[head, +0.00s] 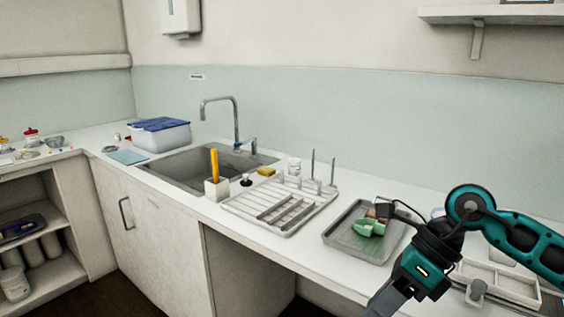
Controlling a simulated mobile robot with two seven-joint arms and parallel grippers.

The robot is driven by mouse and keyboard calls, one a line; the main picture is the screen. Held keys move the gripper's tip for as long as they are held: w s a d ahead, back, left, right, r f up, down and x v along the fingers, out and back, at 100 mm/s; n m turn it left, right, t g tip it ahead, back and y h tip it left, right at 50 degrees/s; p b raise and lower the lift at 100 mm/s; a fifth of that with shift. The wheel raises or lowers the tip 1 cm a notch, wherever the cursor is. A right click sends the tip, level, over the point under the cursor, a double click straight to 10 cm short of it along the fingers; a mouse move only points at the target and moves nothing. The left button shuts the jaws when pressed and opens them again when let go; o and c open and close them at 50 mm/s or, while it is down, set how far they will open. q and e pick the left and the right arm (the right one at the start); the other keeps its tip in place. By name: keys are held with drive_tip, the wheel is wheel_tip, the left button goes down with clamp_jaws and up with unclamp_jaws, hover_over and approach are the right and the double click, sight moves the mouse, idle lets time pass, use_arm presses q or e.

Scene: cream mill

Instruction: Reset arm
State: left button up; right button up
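My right arm comes in from the right in the head view. It is teal and black, bent at the elbow, and reaches over the front edge of the counter (325,262). My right gripper (384,300) is a dark grey shape pointing down at the bottom of the picture, and its fingertips are hard to make out. I see nothing held in it, but its lower end is close to the picture's edge. My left arm and gripper are not in the picture.
A grey tray (345,243) holding a green item (369,228) lies just behind my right forearm. A white drying rack (262,222), a sink (185,168) with a tall tap (237,122) and a blue-lidded box (160,136) stand further left. A pale tray (510,287) is at right.

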drive_tip(key=s+a+r+m+t+y, duration=0.1)
drive_tip(key=a+r+m+t+y, duration=0.1)
drive_tip(key=a+m+y, duration=0.4)
drive_tip(key=s+a+r+m+t+y, duration=0.1)
drive_tip(key=s+a+m+y, duration=0.15)
drive_tip(key=a+y, duration=0.45)
drive_tip(key=w+d+f+m+t+h, duration=0.2)
drive_tip(key=d+f+m+t+h, duration=0.5)
drive_tip(key=m, duration=0.6)
drive_tip(key=w+d+f+m+t+h, duration=0.25)
drive_tip(key=f+m+t+h, duration=0.45)
drive_tip(key=m, duration=0.7)
drive_tip(key=s+d+f+m+g+h, duration=0.3)
drive_tip(key=s+d+f+m+g, duration=0.2)
drive_tip(key=s+f+m, duration=0.4)
drive_tip(key=s+d+f, duration=0.1)
drive_tip(key=s+f, duration=0.2)
drive_tip(key=f, duration=0.3)
drive_tip(key=shift+s+d+f+h, duration=0.2)
drive_tip(key=shift+s+h, duration=0.1)
drive_tip(key=shift+h, duration=0.1)
